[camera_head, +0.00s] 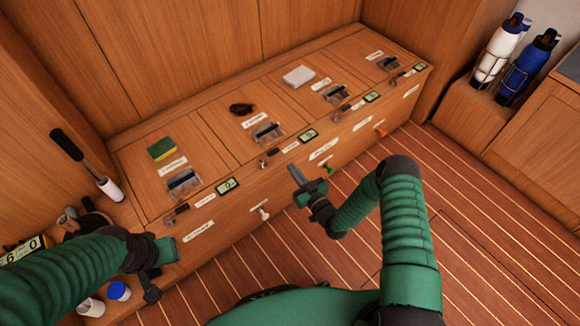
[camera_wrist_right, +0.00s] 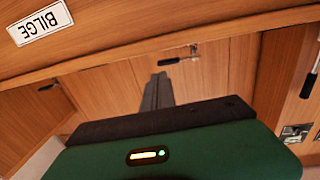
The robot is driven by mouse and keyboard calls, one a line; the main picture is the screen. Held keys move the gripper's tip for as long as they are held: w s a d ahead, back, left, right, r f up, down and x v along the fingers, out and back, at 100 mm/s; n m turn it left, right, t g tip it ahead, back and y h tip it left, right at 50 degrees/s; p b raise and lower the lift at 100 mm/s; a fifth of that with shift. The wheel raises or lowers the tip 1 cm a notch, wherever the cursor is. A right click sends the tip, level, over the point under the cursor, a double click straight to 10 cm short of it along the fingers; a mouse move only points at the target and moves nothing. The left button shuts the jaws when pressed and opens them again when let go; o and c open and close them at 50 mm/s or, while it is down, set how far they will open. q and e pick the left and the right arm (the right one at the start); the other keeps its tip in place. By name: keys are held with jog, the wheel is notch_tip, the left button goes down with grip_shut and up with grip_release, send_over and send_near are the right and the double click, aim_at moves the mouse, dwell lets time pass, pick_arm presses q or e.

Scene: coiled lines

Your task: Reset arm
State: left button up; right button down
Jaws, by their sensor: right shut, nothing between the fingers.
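My right arm comes in from the right in the head view and bends toward the wooden locker bench (camera_head: 245,225). My right gripper (camera_head: 296,173) is shut and empty, in front of the bench's face near a green knob (camera_head: 328,169). Its closed fingers (camera_wrist_right: 158,90) also show in the right wrist view, with nothing between them. My left arm comes in from the lower left. My left gripper (camera_head: 151,284) is beside the bench's near left end, and its fingers are too dark and foreshortened to tell whether they are open.
The bench top holds a yellow-green sponge (camera_head: 161,149), a dark coil (camera_head: 241,109), a white block (camera_head: 298,76) and small digital displays (camera_head: 227,186). Bottles (camera_head: 525,68) stand in racks at right. A blue-lidded jar (camera_head: 119,291) is near my left gripper. The striped floor (camera_head: 480,230) at right is clear.

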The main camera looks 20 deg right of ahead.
jog(key=p+v, duration=0.2)
jog(key=v, duration=0.5)
notch_tip(320, 180, up, 9)
jog(key=w+d+n+g+h, duration=0.1)
jog(key=w+d+g+h, duration=0.15)
jog(key=g, duration=0.65)
jog(key=s+a+r+m+g+h, duration=0.1)
jog(key=s+r+g, duration=0.1)
jog(key=s+r, duration=0.35)
jog(key=s+a+r+m+g, duration=0.2)
jog(key=s, duration=0.6)
jog(key=s+a+r+m+g+h, duration=0.1)
jog(key=s+r+g, duration=0.15)
jog(key=s, duration=0.35)
notch_tip(320, 180, up, 31)
jog(key=p, duration=3)
jog(key=shift+s+f+t, duration=0.15)
jog(key=shift+s+t, duration=0.05)
jog(key=shift+t, duration=0.15)
